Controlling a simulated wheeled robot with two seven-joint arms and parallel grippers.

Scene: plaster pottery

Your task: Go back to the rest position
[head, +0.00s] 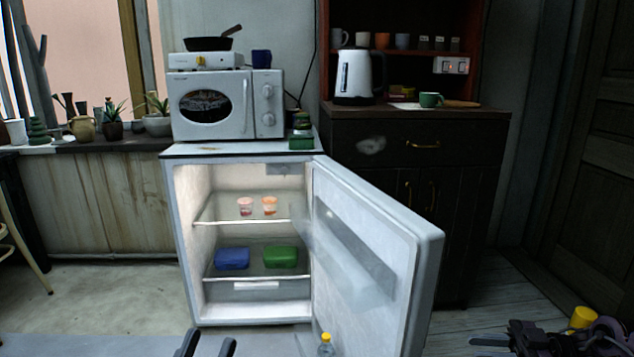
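My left gripper (207,345) shows at the bottom edge, in front of the fridge. Its two dark fingertips stand apart with nothing between them. At the lower right corner is what looks like my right gripper (490,347), low over the floor, with grey finger-like parts pointing left. It is cut off by the frame edge, and its opening is unclear. The fridge (180,250) stands in the middle with its door (412,270) wide open to the right. Inside are two small cups (246,207) on the upper shelf, and a blue box (232,258) and a green box (281,257) below.
The open door reaches out towards me on the right. A bottle (325,345) shows low by the door. A microwave (212,105) stands on the fridge. A dark cabinet (465,150) is behind the door. The floor (95,290) at left is mostly clear.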

